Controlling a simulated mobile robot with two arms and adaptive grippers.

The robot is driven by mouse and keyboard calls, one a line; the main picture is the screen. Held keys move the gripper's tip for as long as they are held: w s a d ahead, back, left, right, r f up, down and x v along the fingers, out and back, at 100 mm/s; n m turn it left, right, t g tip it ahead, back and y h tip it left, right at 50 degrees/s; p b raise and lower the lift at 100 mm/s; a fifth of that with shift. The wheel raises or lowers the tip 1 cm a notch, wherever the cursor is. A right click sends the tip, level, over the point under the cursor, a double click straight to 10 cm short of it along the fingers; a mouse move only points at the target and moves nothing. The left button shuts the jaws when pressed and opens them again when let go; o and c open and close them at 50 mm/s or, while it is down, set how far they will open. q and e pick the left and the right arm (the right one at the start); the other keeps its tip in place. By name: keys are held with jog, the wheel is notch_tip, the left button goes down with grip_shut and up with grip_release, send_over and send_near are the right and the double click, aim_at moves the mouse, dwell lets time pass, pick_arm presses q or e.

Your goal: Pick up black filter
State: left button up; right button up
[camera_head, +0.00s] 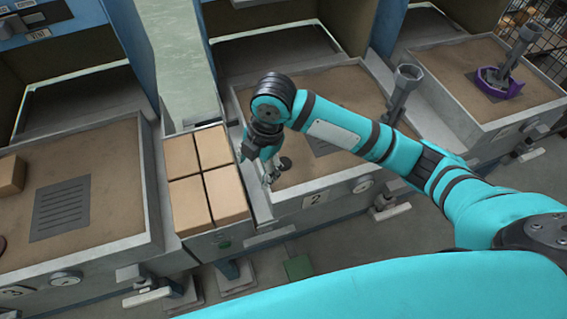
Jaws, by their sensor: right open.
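No thing here can be told for sure as the black filter. My right arm reaches in from the right, and its gripper (268,179) points down at the left front edge of the sand-filled bin marked 2 (320,197). The gripper is open, though its fingers are small and partly hidden by my wrist. A small dark round piece (285,163) shows right beside the fingers; I cannot tell whether it is a separate thing or part of the gripper. My left gripper is not in view.
Tan blocks (186,203) fill a narrow tray just left of my gripper. A grey funnel-topped post (404,82) stands behind my forearm. Another post with a purple base (490,80) stands in the right bin. The left bin (125,245) has a slotted grey plate (60,208).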

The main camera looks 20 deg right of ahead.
jog(key=w+d+r+n+h, duration=0.2)
jog(key=w+d+r+n, duration=0.2)
jog(key=w+d+r, duration=0.3)
send_over(284, 163)
jog(key=shift+g, duration=0.3)
jog(key=f, duration=1.1)
jog(key=shift+w+a+f, duration=0.25)
jog(key=shift+f, duration=0.05)
jog(key=f, duration=0.2)
jog(key=f+p, duration=0.1)
jog(key=f, duration=0.1)
jog(key=shift+s+d, duration=0.25)
jog(key=shift+s, duration=0.05)
jog(key=shift+f, duration=0.65)
jog(key=c, duration=0.9)
jog(key=shift+r, duration=0.1)
